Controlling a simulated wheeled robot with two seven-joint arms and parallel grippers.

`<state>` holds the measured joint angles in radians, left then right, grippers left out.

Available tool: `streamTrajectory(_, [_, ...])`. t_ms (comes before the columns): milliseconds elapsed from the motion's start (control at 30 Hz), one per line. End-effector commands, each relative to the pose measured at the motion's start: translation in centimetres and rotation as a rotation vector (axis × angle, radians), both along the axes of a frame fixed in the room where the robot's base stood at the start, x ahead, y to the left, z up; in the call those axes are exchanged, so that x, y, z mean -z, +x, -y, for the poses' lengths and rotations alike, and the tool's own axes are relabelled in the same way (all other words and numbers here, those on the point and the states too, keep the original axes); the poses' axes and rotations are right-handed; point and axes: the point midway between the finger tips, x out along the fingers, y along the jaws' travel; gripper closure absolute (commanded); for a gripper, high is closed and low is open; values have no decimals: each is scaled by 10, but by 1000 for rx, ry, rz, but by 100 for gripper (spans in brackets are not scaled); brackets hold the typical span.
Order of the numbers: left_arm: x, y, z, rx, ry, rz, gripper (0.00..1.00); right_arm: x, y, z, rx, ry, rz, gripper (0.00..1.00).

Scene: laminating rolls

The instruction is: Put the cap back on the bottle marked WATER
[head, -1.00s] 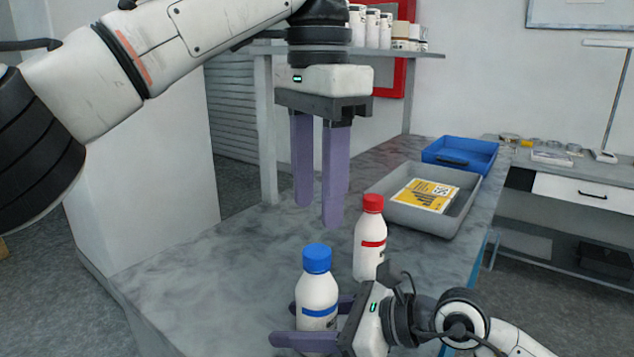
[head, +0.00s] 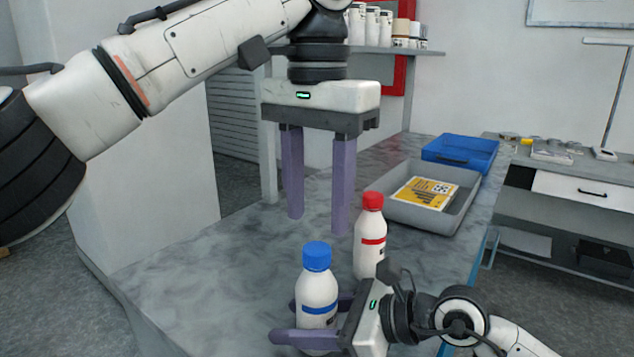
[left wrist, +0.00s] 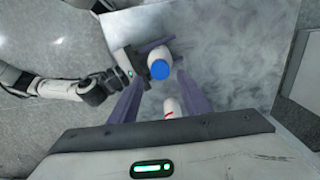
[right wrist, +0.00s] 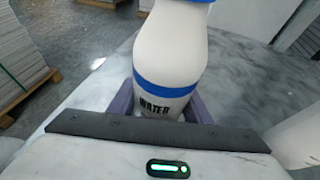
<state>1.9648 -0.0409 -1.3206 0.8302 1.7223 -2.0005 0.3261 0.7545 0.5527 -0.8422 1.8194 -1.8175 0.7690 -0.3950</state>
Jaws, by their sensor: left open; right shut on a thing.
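The bottle marked WATER (head: 317,292) is white with a blue band and stands upright near the front of the table; its lettering shows in the right wrist view (right wrist: 168,60). The blue cap (head: 317,256) is on top of its neck, also seen from above in the left wrist view (left wrist: 160,69); I cannot tell how tightly it sits. My right gripper (head: 283,322) is shut around the bottle's lower body from the right. My left gripper (head: 318,222) is open and empty, pointing down, beyond and above the bottle.
A white bottle with a red cap and band (head: 370,238) stands close behind the WATER bottle. A grey tray (head: 440,219) with a yellow card (head: 425,193) and a blue tray (head: 460,155) are at the back right. The table's left part is clear.

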Motion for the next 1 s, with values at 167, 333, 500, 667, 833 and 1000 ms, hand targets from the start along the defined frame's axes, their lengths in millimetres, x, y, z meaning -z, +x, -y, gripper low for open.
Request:
streamTrajectory(167, [29, 0, -1, 1, 1, -2, 57, 0, 0, 0, -1, -1, -1, 100])
streamTrajectory(333, [47, 0, -1, 0, 1, -1, 57, 0, 0, 0, 0, -1, 0, 100])
streamTrajectory(500, [53, 0, 0, 0, -1, -1, 57, 0, 0, 0, 0, -1, 0, 100])
streamTrajectory(667, [53, 0, 0, 0, -1, -1, 57, 0, 0, 0, 0, -1, 0, 100])
streamTrajectory(833, [53, 0, 0, 0, 0, 0, 73, 0, 0, 0, 0, 0, 0, 100])
streamTrajectory(1000, [53, 0, 0, 0, 0, 0, 99, 0, 0, 0, 0, 0, 0, 100])
